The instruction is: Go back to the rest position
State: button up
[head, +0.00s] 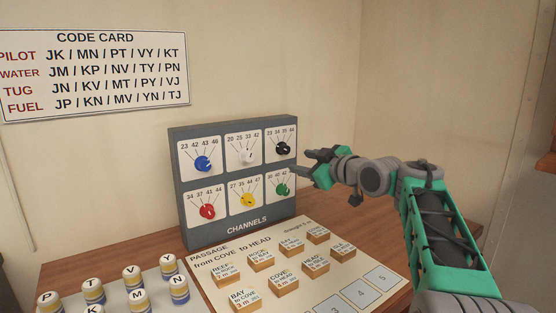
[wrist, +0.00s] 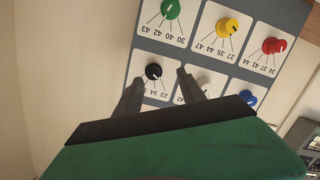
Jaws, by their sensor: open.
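My gripper (head: 304,162) is open and empty, in front of the right side of the grey channels panel (head: 237,222). The black knob (head: 283,148), top right on the panel, is just left of the fingertips in the head view. In the wrist view the panel appears upside down, and the black knob (wrist: 153,71) shows between the two fingertips (wrist: 160,76). The fingers look apart from it. The green knob (head: 282,189) is below, partly near the lower finger. My arm reaches in from the right.
The panel also has blue (head: 203,163), white (head: 247,156), red (head: 207,211) and yellow (head: 249,200) knobs. A passage board (head: 215,257) with several wooden blocks lies in front. Lettered pegs stand lower left. A code card (head: 95,75) hangs on the wall.

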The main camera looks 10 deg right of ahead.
jog(key=s+a+m+g+h+p, duration=0.3)
jog(key=s+a+m+g+p, duration=0.15)
jog(key=s+p, duration=0.35)
jog(key=s+f+m+g+h+p, duration=0.1)
jog(key=s+f+m+g+p, duration=0.2)
jog(key=s, duration=1.1)
jog(key=s+f+m+g+h+p, duration=0.2)
jog(key=s+f+p, duration=0.4)
jog(key=s+f, duration=0.4)
jog(key=s+m+g, duration=0.1)
jog(key=s+g, duration=0.1)
jog(key=s, duration=0.1)
jog(key=shift+s+d+f+h+p, duration=0.3)
jog(key=shift+s+d, duration=0.05)
jog(key=shift+s, duration=0.05)
